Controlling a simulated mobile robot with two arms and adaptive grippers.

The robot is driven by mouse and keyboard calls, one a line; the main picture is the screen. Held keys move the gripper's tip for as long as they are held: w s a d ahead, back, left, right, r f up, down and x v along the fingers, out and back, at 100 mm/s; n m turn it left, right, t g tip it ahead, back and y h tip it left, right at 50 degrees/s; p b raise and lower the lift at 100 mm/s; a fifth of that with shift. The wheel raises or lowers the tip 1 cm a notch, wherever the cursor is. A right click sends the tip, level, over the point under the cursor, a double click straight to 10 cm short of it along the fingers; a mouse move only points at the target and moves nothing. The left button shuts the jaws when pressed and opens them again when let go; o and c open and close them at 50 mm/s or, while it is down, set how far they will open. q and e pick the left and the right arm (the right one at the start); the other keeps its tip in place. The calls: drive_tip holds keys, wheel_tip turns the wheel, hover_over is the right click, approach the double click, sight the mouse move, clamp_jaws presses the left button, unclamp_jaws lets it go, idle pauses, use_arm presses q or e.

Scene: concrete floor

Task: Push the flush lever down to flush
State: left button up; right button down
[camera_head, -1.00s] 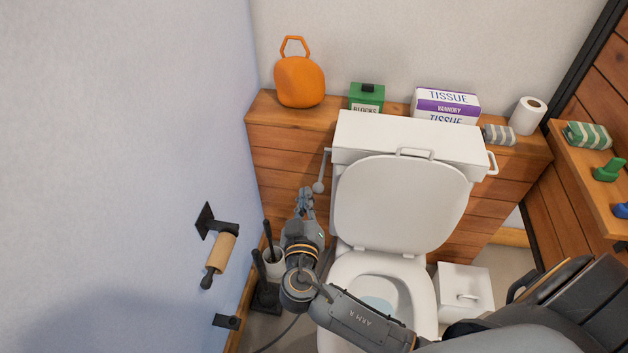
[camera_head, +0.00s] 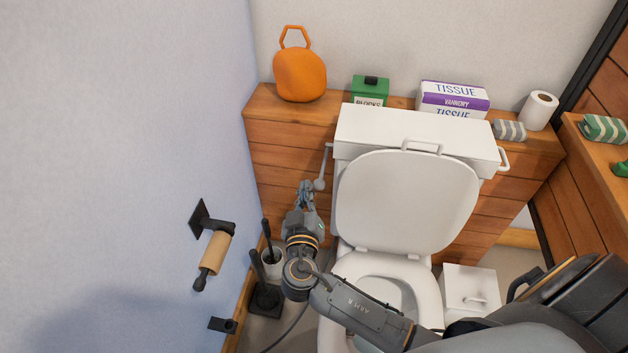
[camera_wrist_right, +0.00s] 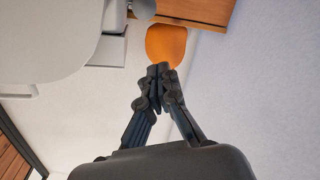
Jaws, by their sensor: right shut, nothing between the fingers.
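The white toilet tank (camera_head: 410,135) stands against the wood-panelled ledge, with its lid (camera_head: 405,200) raised. The pale flush lever (camera_head: 322,170) is on the tank's left side and ends in a round grey knob. In the right wrist view the knob (camera_wrist_right: 143,8) shows at the top edge. My right gripper (camera_head: 307,187) is shut and empty, just left of the knob in the head view. Its closed fingertips (camera_wrist_right: 160,70) look apart from the knob in the wrist view. My left gripper is not in view.
An orange bag-like object (camera_head: 300,77), a green box (camera_head: 370,90), a tissue box (camera_head: 452,98) and a paper roll (camera_head: 539,110) stand on the ledge (camera_head: 290,130). A wall-mounted roll holder (camera_head: 213,255) and toilet brush (camera_head: 270,262) are at left. A white bin (camera_head: 470,288) is at right.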

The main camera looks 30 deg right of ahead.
drive_tip(key=w+d+f+p, duration=0.1)
drive_tip(key=w+d+f, duration=0.2)
drive_tip(key=w+d, duration=0.1)
drive_tip(key=shift+w+d+f+p, duration=0.3)
drive_tip(key=shift+w+f, duration=0.1)
drive_tip(key=shift+w, duration=0.1)
